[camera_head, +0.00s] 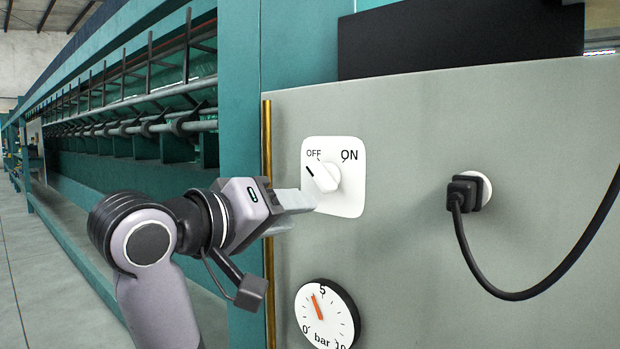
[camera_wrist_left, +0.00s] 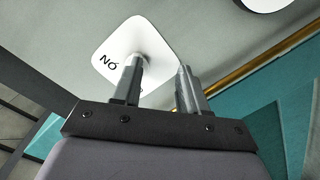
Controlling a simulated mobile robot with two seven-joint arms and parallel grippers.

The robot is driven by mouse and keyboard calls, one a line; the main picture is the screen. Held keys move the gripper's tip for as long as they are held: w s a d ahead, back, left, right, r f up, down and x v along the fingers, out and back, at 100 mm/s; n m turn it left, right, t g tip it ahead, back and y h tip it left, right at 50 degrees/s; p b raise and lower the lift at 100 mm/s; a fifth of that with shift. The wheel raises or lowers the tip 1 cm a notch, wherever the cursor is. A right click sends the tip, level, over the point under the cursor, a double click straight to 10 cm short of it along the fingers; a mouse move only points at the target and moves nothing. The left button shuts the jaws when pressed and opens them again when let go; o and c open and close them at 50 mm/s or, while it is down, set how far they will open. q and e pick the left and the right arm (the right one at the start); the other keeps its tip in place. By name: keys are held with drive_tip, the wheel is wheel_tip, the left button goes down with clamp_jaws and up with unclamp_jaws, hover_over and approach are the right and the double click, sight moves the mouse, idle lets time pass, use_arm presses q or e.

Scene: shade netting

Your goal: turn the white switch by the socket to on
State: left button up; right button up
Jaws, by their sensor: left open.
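The white switch (camera_head: 326,176) sits on a white square plate (camera_head: 346,203) on the grey panel, marked OFF at upper left and ON at upper right. Its knob's dark line points up-left, toward OFF. My left gripper (camera_head: 305,206) is open just left of the knob, its pale fingers by the plate's left edge. In the left wrist view the fingers (camera_wrist_left: 160,70) are apart, one overlapping the plate (camera_wrist_left: 112,42); the knob is mostly hidden there. I cannot tell if a finger touches the knob. The socket (camera_head: 486,188) holds a black plug (camera_head: 464,192). My right gripper is not in view.
A black cable (camera_head: 520,296) hangs from the plug and curves up right. A round bar gauge (camera_head: 327,314) is below the switch. A brass rod (camera_head: 268,290) runs vertically along the panel's left edge, behind my gripper. The panel between switch and socket is clear.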

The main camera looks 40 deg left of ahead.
sight(313, 175)
use_arm(q)
wheel_tip(313, 175, up, 4)
drive_tip(key=s+t, duration=0.1)
drive_tip(key=s, duration=0.1)
drive_tip(key=shift+n, duration=0.4)
drive_tip(key=shift+w+r+b, duration=0.15)
drive_tip(key=shift+w+b, duration=0.15)
drive_tip(key=shift+w, duration=3.35)
drive_tip(key=shift+c, duration=0.3)
clamp_jaws()
